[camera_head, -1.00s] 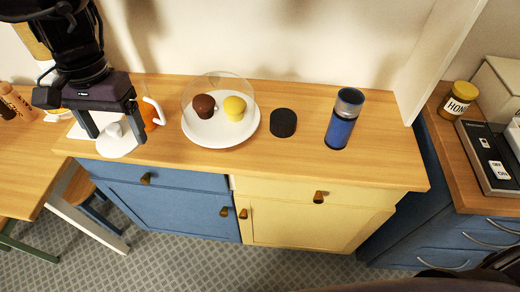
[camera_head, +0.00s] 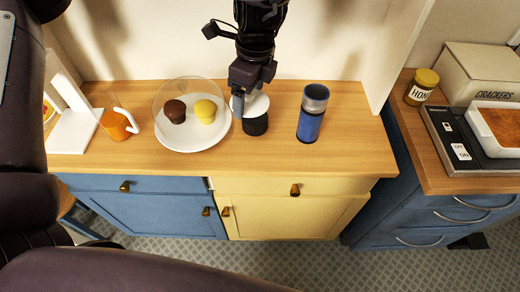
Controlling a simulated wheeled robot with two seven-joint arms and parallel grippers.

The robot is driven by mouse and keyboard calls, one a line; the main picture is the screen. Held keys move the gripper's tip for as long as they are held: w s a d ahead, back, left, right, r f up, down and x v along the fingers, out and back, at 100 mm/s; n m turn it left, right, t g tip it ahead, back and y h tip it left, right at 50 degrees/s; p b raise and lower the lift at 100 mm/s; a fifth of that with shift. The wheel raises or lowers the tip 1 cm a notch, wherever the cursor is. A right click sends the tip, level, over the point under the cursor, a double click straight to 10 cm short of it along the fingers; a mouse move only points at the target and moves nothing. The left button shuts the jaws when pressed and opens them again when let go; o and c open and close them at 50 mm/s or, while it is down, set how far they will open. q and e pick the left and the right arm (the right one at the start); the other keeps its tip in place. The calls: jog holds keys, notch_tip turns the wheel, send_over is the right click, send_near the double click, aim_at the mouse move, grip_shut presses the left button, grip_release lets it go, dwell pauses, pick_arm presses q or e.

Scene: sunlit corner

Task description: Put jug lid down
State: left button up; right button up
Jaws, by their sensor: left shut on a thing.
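The white round jug lid (camera_head: 259,104) is held by my left gripper (camera_head: 243,104), which is shut on it. The lid shows just above and partly over a black round pad (camera_head: 256,126) on the wooden counter; I cannot tell whether it touches the pad. The gripper points down, its fingers at the lid's left side. The clear jug (camera_head: 116,127) with orange contents and a white handle stands at the counter's left, without a lid. My right gripper is not in view.
Left of the pad is a white plate (camera_head: 190,143) with a brown and a yellow muffin under a clear dome. A blue flask (camera_head: 310,116) stands to the right. The counter (camera_head: 350,140) is clear at its right end. A honey jar (camera_head: 421,88) stands on the other counter.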

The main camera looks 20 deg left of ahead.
pick_arm(q)
jog(key=m, duration=0.2)
jog(key=shift+w+d+f+m, duration=0.15)
jog(key=shift+w+f+m, duration=0.05)
jog(key=shift+w+m, duration=0.15)
jog(key=shift+w+d+f+m+p, duration=0.15)
jog(key=shift+w+m+p, duration=0.15)
jog(key=shift+m, duration=0.45)
jog(key=shift+w+f+m+t, duration=0.2)
jog(key=shift+m+t, duration=0.1)
jog(key=shift+m, duration=0.4)
jog(key=shift+w+d+m, duration=0.1)
jog(key=shift+d+m, duration=0.05)
jog(key=shift+m, duration=0.25)
jog(key=shift+d+f, duration=0.1)
jog(key=shift+f, duration=0.2)
notch_tip(320, 180, down, 15)
jog(key=shift+f+b, duration=0.1)
jog(key=shift+b, duration=0.4)
notch_tip(320, 180, down, 4)
jog(key=shift+r+b, duration=0.1)
jog(key=shift+b, duration=0.4)
jog(key=shift+f, duration=0.3)
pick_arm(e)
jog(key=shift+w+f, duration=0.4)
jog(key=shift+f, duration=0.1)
